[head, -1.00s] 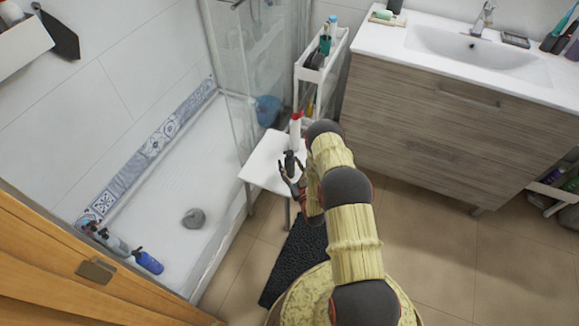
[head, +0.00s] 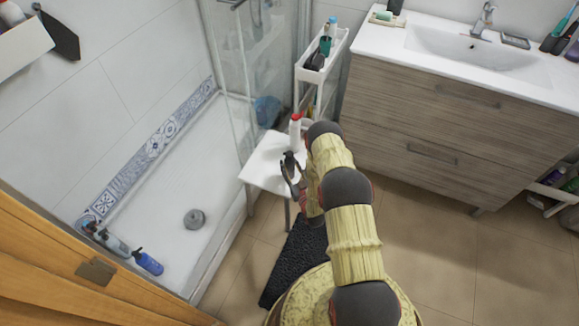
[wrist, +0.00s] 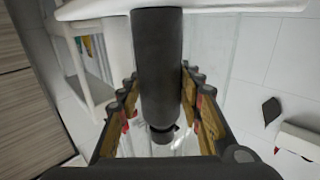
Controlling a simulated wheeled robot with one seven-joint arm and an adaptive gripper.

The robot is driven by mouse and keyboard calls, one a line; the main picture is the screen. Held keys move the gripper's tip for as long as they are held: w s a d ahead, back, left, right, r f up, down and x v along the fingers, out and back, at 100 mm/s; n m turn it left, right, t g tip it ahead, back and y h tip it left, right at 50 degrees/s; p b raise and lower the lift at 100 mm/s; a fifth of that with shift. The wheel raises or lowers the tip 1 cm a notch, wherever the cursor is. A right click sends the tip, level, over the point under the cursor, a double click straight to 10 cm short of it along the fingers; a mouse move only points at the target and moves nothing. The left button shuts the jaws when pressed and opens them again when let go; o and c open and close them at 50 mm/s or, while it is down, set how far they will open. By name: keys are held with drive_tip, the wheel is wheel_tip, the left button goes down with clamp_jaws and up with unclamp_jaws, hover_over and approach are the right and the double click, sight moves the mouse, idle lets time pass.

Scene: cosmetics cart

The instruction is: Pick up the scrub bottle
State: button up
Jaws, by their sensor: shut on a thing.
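A dark grey cylindrical bottle (wrist: 158,60), which I take for the scrub bottle, is between the fingers of my gripper (wrist: 159,105) in the wrist view. Its narrower black cap end (wrist: 161,136) points down in that picture. My gripper is shut on it, with a finger on each side. In the head view the dark bottle (head: 289,158) is small, at the front edge of the white stool (head: 262,172), with my gripper (head: 292,177) around it. I cannot tell whether its base touches the stool.
A white bottle with a red cap (head: 295,131) stands behind on the stool. A white shelf cart (head: 306,75) is further back. The wooden vanity (head: 430,120) is to the right, and the glass shower screen (head: 232,85) is to the left. A dark mat (head: 292,265) lies on the floor.

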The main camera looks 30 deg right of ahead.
sight(292, 164)
drive_tip(key=shift+r, duration=0.55)
wheel_tip(292, 164, up, 3)
drive_tip(key=shift+f+p, duration=0.1)
drive_tip(key=shift+p, duration=0.75)
drive_tip(key=s+r+p, duration=0.1)
drive_tip(key=s+r, duration=0.1)
drive_tip(key=s+r+p, duration=0.2)
drive_tip(key=r, duration=0.1)
drive_tip(key=shift+s+a+r, duration=0.2)
drive_tip(key=shift+s+r, duration=0.1)
drive_tip(key=shift+s, duration=0.05)
drive_tip(key=s+a+r+p, duration=0.1)
drive_tip(key=s+r+p, duration=0.2)
drive_tip(key=s, duration=0.6)
drive_tip(key=shift+a+r, duration=0.15)
drive_tip(key=shift+r, duration=0.1)
drive_tip(key=shift+s+f, duration=0.1)
